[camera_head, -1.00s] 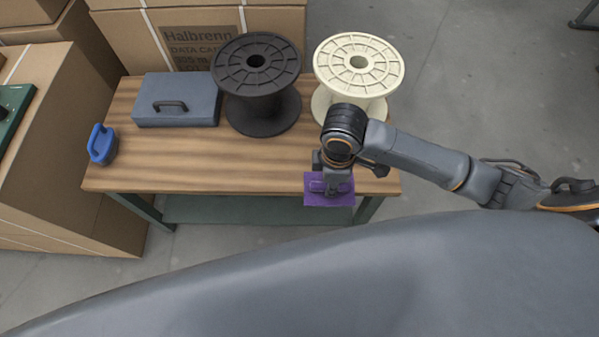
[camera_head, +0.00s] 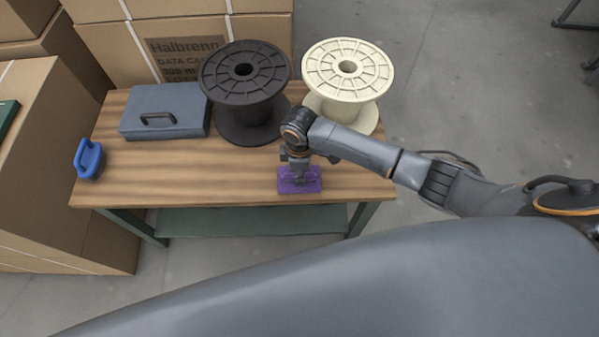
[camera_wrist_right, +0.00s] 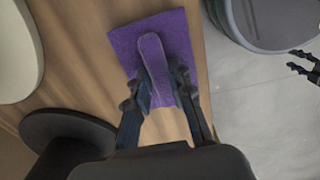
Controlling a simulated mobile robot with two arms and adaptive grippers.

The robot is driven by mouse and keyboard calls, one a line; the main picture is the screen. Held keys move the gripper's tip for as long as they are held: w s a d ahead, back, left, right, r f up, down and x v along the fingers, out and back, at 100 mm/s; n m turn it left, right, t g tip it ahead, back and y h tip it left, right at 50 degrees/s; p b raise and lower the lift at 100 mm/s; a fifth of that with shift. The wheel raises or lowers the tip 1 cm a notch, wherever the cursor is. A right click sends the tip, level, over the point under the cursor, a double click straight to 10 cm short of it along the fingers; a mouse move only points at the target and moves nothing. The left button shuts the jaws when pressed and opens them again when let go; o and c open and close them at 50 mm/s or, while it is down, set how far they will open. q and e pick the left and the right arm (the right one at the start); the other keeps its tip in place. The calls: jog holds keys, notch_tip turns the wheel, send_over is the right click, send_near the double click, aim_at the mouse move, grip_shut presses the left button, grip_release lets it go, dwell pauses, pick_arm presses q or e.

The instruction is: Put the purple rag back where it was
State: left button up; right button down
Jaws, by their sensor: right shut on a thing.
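The purple rag (camera_head: 300,187) is a flat rectangle at the front of the wooden table, right of its middle. My right gripper (camera_head: 299,177) comes down on it from above. In the right wrist view my right gripper (camera_wrist_right: 162,85) is shut on a raised ridge in the middle of the purple rag (camera_wrist_right: 178,30). The rag is over the wood; I cannot tell whether it touches it. My left gripper (camera_wrist_right: 296,61) shows small at the right edge of the right wrist view, its two fingers apart and empty; it is out of the head view.
On the table (camera_head: 190,180) stand a black spool (camera_head: 243,80), a cream spool (camera_head: 347,75), a grey case (camera_head: 165,110) and a blue handled block (camera_head: 89,160). Cardboard boxes (camera_head: 40,150) stand behind and left. The front middle of the tabletop is clear.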

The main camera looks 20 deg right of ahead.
jog(key=shift+f, duration=0.15)
jog(key=c, duration=1.2)
grip_release()
notch_tip(320, 180, up, 12)
jog(key=shift+r+p, duration=0.2)
jog(key=shift+p, duration=0.4)
